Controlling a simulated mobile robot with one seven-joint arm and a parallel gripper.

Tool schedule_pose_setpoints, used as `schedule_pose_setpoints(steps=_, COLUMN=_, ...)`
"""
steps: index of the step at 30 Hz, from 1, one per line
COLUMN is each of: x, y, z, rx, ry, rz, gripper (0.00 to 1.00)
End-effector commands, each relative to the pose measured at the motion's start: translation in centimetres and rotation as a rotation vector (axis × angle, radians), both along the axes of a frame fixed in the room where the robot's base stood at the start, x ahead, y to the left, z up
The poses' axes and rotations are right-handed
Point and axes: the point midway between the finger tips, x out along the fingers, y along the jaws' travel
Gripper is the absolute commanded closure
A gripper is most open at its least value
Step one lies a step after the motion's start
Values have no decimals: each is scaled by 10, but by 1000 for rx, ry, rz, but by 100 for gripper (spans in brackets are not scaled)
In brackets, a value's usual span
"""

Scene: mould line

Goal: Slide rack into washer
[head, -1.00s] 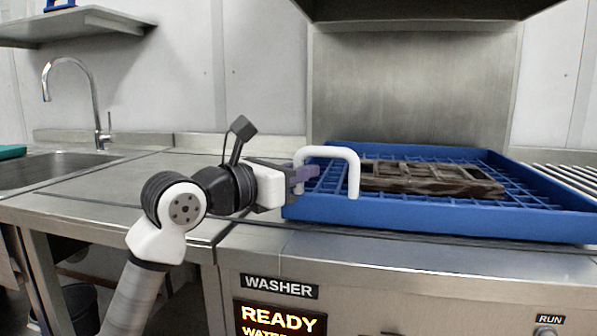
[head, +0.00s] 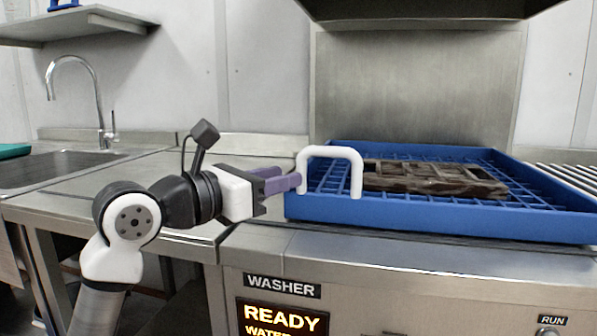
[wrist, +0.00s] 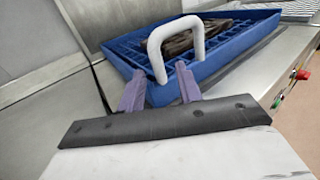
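The blue rack (head: 430,219) sits on the washer (head: 400,275) under the raised hood (head: 420,8). A dark brown slab-like mould (head: 432,180) lies in the rack. A white loop handle (head: 330,152) stands at the rack's left end; it also shows in the wrist view (wrist: 163,40). My gripper (head: 297,181) is just left of the handle. In the wrist view its two purple fingers (wrist: 160,70) are spread apart with nothing held between them, their tips close to the handle's near leg. Whether they touch it is unclear.
A lit display (head: 280,318) on the washer front reads READY. A RUN button (head: 547,332) is at the lower right. A roller rack (head: 568,173) lies right of the washer. Left are bare steel counter and a sink (head: 60,168) with a tap.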

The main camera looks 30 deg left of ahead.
Motion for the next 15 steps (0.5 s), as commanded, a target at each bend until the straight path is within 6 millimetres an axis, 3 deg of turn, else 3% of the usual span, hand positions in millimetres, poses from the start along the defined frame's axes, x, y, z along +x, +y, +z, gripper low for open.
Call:
schedule_pose_setpoints(steps=6, x=-45, y=17, z=0, rx=0, ry=0, rz=2, gripper=65)
schedule_pose_setpoints(steps=15, x=-71, y=25, z=0, rx=1, ry=2, rz=-2, gripper=65)
